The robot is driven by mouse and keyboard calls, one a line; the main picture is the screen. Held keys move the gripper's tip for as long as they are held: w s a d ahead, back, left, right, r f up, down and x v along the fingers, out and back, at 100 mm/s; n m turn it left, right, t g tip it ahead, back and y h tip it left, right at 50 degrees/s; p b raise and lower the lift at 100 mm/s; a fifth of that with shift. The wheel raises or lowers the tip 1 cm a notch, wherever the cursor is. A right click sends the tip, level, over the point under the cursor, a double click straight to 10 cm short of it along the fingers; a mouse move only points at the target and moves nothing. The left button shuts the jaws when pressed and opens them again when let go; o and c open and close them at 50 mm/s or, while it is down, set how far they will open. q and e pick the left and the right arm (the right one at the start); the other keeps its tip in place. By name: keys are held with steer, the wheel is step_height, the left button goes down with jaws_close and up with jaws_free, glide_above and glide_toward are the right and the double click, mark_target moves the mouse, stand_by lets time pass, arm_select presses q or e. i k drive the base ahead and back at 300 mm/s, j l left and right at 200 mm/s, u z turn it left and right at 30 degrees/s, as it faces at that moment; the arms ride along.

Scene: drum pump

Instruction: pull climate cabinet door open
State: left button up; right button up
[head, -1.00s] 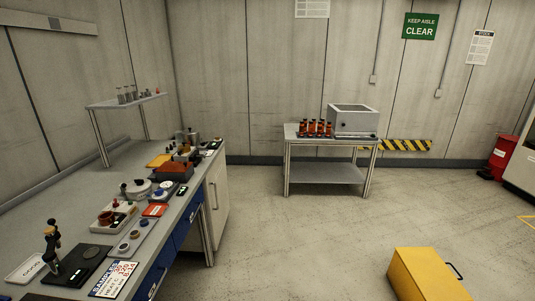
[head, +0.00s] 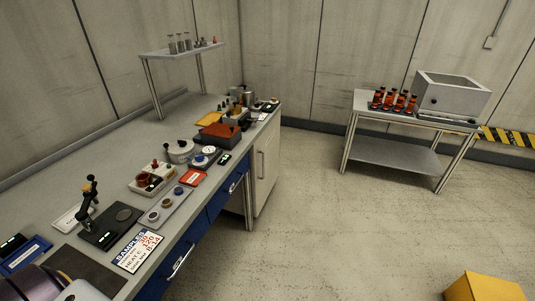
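A pale cabinet door (head: 265,168) with an upright bar handle (head: 261,164) closes the front of the unit under the far end of the long bench, in the middle of the head view. It looks shut. I see no label on it, so I cannot tell whether it is the climate cabinet. Neither of my grippers is in view.
The long bench (head: 110,175) with blue drawers (head: 228,191) runs along the left, crowded with lab items. A metal side table (head: 395,155) bears a grey box (head: 452,97) and several orange-brown bottles. A yellow box (head: 487,288) stands at bottom right. The floor between is clear.

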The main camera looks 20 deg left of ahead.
mark_target(263, 155)
steer(key=i, duration=1.5)
steer(key=i+u, duration=0.1)
steer(key=u, duration=0.15)
